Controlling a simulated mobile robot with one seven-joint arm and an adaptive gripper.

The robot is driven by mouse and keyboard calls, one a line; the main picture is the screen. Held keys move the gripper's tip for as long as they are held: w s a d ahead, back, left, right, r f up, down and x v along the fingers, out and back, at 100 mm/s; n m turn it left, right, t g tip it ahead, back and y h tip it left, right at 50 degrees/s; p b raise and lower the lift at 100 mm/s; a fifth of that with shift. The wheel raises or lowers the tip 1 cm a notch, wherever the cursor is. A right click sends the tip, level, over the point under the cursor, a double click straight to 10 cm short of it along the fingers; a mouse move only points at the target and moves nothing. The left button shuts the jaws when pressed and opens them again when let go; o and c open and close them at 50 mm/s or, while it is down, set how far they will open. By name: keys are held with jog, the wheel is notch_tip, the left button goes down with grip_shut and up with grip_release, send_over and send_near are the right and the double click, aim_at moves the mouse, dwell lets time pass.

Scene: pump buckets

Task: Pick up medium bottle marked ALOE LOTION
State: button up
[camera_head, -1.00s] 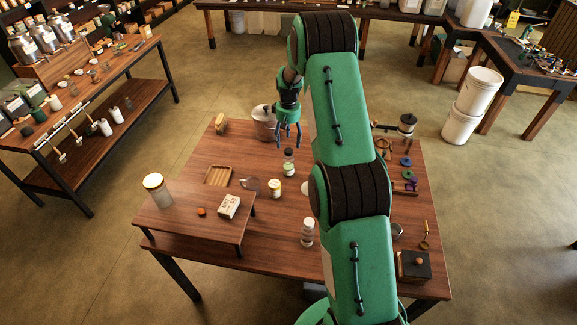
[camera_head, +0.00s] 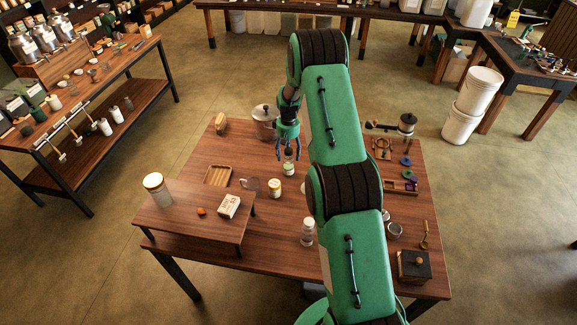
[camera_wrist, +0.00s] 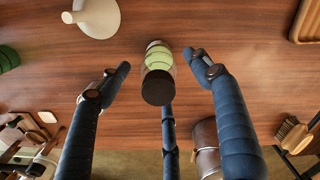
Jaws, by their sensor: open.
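A small bottle with a dark cap and green contents (camera_head: 288,166) stands upright on the wooden table. Its label cannot be read. In the wrist view this bottle (camera_wrist: 158,57) is seen from above, cap toward me, between the fingers. My gripper (camera_head: 288,154) is open directly above it, fingers pointing down and spread around its top. In the wrist view my gripper (camera_wrist: 157,64) shows two fingers left and right of the bottle and a third below its cap. A gap remains on both sides. Contact with the third finger cannot be told.
A yellow-lidded jar (camera_head: 274,187) and a glass cup (camera_head: 250,184) stand nearby. A wooden tray (camera_head: 217,176) lies left.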

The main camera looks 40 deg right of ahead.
aim_at(288, 160)
jog(key=shift+f, duration=0.1)
dwell(0.3)
jog(key=shift+d+f, duration=0.1)
jog(key=shift+f, duration=2.5)
jog(key=c, duration=1.5)
jog(key=shift+r, duration=0.2)
jog(key=shift+r, duration=0.75)
notch_tip(288, 160, up, 2)
jog(key=shift+w, duration=0.1)
jog(key=s+a, duration=0.2)
jog(key=s, duration=0.3)
jog(key=s+a, duration=0.2)
jog(key=s, duration=0.2)
jog(key=s+a+r, duration=0.1)
jog(key=s+a, duration=0.1)
jog(key=s, duration=0.3)
jog(key=shift+s+a+r, duration=0.1)
jog(key=shift+s+a, duration=0.2)
jog(key=shift+a, duration=0.05)
